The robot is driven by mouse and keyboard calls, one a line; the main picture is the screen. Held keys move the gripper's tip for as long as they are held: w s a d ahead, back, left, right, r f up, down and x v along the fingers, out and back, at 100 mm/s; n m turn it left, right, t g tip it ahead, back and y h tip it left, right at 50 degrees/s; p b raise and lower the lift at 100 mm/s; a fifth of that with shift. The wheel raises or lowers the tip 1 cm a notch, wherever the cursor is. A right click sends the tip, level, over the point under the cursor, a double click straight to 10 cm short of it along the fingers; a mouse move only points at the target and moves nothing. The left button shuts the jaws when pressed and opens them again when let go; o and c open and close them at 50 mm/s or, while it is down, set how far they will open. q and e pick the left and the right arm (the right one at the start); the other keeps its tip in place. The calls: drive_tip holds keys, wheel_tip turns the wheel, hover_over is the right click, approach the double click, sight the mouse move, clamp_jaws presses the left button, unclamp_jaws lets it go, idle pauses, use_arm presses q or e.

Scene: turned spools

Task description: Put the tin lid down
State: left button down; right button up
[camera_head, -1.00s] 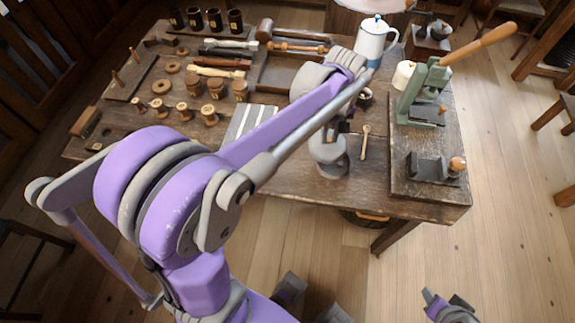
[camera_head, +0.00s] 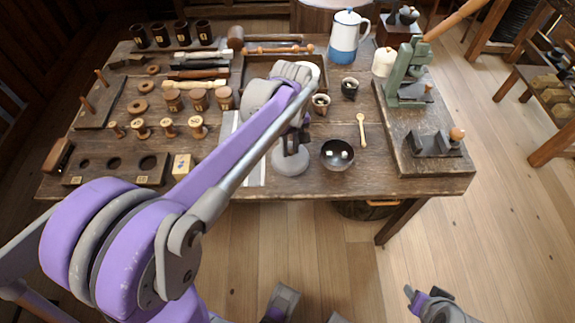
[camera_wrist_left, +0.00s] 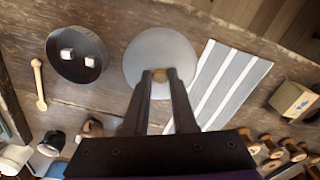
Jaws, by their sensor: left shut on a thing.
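The tin lid (camera_head: 291,162) is a round grey disc with a small brown knob. In the left wrist view the lid (camera_wrist_left: 160,50) lies flat beyond my fingers. My left gripper (camera_head: 292,143) is shut on the knob, and its dark fingers (camera_wrist_left: 160,78) flank it in the left wrist view. The lid is level, low over the table or on it; I cannot tell if it touches. It is between the striped cloth (camera_wrist_left: 225,80) and the dark bowl (camera_head: 337,153). A part of my right arm (camera_head: 435,302) shows at the bottom edge, its jaws unclear.
The bowl holds two pale cubes. A wooden spoon (camera_head: 361,130) and small mugs (camera_head: 321,103) are right of and behind the lid. A wooden block (camera_head: 183,166) and several spools (camera_head: 168,127) are to the left. The table's front edge (camera_head: 310,196) is close.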

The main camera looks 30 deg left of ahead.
sight(291, 157)
use_arm(q)
drive_tip(key=shift+f+b, duration=0.45)
drive_tip(key=shift+f, duration=2.8)
drive_tip(key=shift+f, duration=0.1)
drive_tip(key=c, duration=1.2)
unclamp_jaws()
drive_tip(key=shift+f, duration=0.1)
drive_tip(key=o, duration=0.5)
